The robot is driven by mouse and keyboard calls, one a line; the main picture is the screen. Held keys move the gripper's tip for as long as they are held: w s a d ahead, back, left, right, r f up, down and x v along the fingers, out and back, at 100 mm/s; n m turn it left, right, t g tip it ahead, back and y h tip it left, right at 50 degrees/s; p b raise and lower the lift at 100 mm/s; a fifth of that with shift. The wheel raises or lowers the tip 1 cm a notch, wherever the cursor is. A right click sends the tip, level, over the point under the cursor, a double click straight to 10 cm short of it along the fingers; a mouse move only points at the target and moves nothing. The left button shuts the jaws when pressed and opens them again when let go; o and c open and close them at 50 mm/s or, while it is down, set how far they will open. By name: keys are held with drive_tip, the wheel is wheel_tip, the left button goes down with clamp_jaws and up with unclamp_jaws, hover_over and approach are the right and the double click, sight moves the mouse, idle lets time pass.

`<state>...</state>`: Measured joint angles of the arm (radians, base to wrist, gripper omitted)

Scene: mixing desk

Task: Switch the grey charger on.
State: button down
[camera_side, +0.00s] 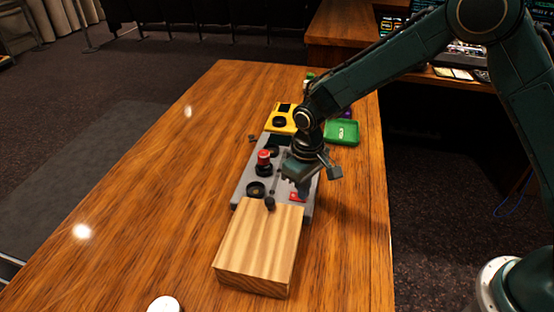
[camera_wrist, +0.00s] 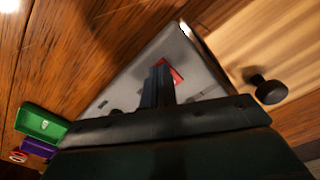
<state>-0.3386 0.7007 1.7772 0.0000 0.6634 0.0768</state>
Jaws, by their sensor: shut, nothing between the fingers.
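The grey charger (camera_side: 242,190) lies on the wooden table, with a red-topped knob (camera_side: 264,157), a black round dial (camera_side: 256,189) and a red switch (camera_side: 297,197) on its top. My gripper (camera_side: 303,192) is shut and empty, pointing down at the switch. In the wrist view the shut fingers (camera_wrist: 160,82) are right beside the red switch (camera_wrist: 176,73) and hide part of it. I cannot tell whether they touch it, or which way the switch is set. The charger's grey top (camera_wrist: 136,72) also shows there.
A pale wooden block (camera_side: 256,250) with a black knob (camera_side: 270,204) stands at the charger's near end. A yellow device (camera_side: 282,116) and a green tray (camera_side: 343,132) lie beyond it. A white round object (camera_side: 164,304) is at the near edge. The table's left side is clear.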

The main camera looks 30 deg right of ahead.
drive_tip(key=shift+r, duration=3.45)
drive_tip(key=shift+r, duration=0.1)
drive_tip(key=s+d+r+m+t, duration=0.1)
drive_tip(key=s+d+r, duration=0.4)
drive_tip(key=r, duration=0.3)
drive_tip(key=s+d+r+t, duration=0.2)
drive_tip(key=s+d+r, duration=0.3)
drive_tip(key=r, duration=0.2)
drive_tip(key=s+d+r+m+t, duration=0.1)
drive_tip(key=s+d, duration=0.2)
drive_tip(key=s, duration=0.5)
drive_tip(key=s+d+r+m+t, duration=0.1)
drive_tip(key=s+d+r, duration=0.1)
drive_tip(key=s, duration=0.7)
drive_tip(key=shift+d+t, duration=0.3)
drive_tip(key=shift+d, duration=0.1)
